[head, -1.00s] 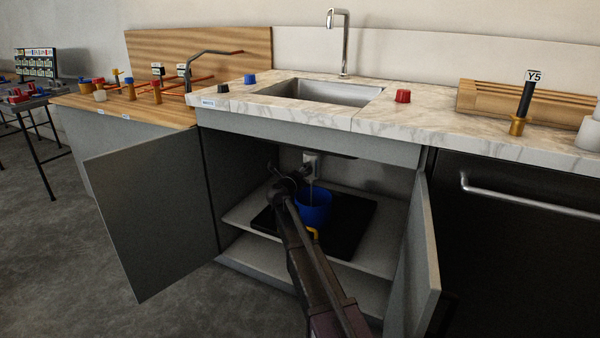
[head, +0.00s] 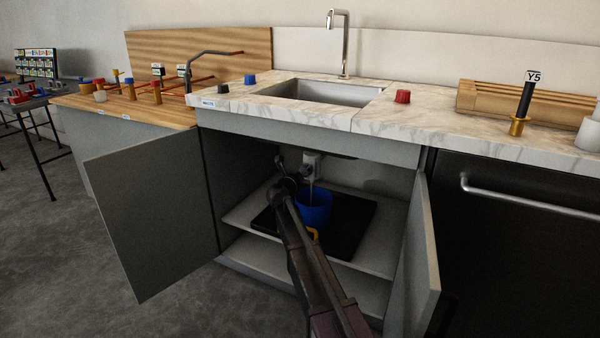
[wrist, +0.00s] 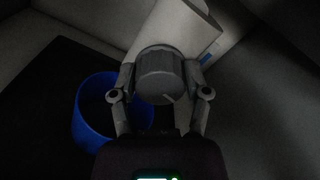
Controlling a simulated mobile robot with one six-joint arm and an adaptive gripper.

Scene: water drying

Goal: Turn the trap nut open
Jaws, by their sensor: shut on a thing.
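The trap nut (wrist: 160,78) is a grey ribbed round cap at the lower end of the white trap (wrist: 180,30) in the wrist view. My gripper (wrist: 160,92) has one finger on each side of the nut and is shut on it. In the head view my gripper (head: 288,172) is inside the open cabinet under the sink, beside the white trap body (head: 312,163); the nut is hidden there. A blue bucket (head: 316,212) stands below the trap on a black mat (head: 352,232). A thin pale stream seems to run from the trap down to the bucket.
The cabinet doors stand open at left (head: 150,215) and right (head: 420,260). The sink (head: 325,92) and marble counter (head: 390,118) are above. The cabinet shelf (head: 240,212) has bare space left of the mat.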

